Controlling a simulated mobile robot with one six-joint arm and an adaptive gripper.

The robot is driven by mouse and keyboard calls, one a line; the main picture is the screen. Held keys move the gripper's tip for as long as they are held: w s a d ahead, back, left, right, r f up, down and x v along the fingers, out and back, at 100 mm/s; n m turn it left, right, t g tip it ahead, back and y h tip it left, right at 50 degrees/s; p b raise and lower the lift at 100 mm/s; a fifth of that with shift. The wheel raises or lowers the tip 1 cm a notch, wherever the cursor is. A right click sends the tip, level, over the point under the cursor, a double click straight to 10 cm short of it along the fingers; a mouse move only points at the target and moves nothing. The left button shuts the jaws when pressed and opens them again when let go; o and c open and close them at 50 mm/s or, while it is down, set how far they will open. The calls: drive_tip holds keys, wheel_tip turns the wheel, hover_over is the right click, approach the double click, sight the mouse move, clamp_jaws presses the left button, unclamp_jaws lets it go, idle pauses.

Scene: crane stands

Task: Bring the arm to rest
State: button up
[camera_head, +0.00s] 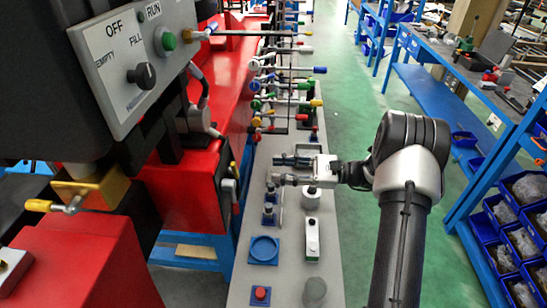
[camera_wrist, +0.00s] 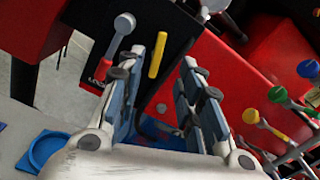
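My gripper (camera_head: 276,170) is held out to the left over the grey bench (camera_head: 290,225), at the end of my arm. Its two fingers are spread apart with nothing between them. In the wrist view my gripper (camera_wrist: 160,88) also shows wide open, facing the red and black machine. A yellow handle (camera_wrist: 158,55) and a grey lever (camera_wrist: 124,22) on the machine's black face show beyond the fingers. I cannot tell how far the fingertips are from the machine.
The bench carries a blue round dish (camera_head: 263,262), a red button (camera_head: 261,294), a white box (camera_head: 312,238) and a rack of coloured-handled rods (camera_head: 290,85). The red machine (camera_head: 205,185) stands left. Blue shelving (camera_head: 450,95) stands right. Green floor (camera_head: 345,110) lies clear between.

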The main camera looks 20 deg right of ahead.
drive_tip(key=s+a+r+n+g+h, duration=0.4)
drive_tip(key=s+a+r+n, duration=0.15)
drive_tip(key=s, duration=0.25)
drive_tip(key=s+a+r+n+g+h, duration=0.3)
drive_tip(key=s+a+r+n, duration=0.1)
drive_tip(key=s+a, duration=0.3)
drive_tip(key=s+d+r+n+t+h, duration=0.1)
drive_tip(key=s+n+h, duration=0.3)
drive_tip(key=s, duration=0.4)
drive_tip(key=s+d+r+n+t+h, duration=0.1)
drive_tip(key=s+d+n+t+h, duration=0.3)
drive_tip(key=s, duration=0.4)
drive_tip(key=shift+d+n+h, duration=0.35)
drive_tip(key=shift+n+h, duration=0.1)
drive_tip(key=shift+h, duration=0.35)
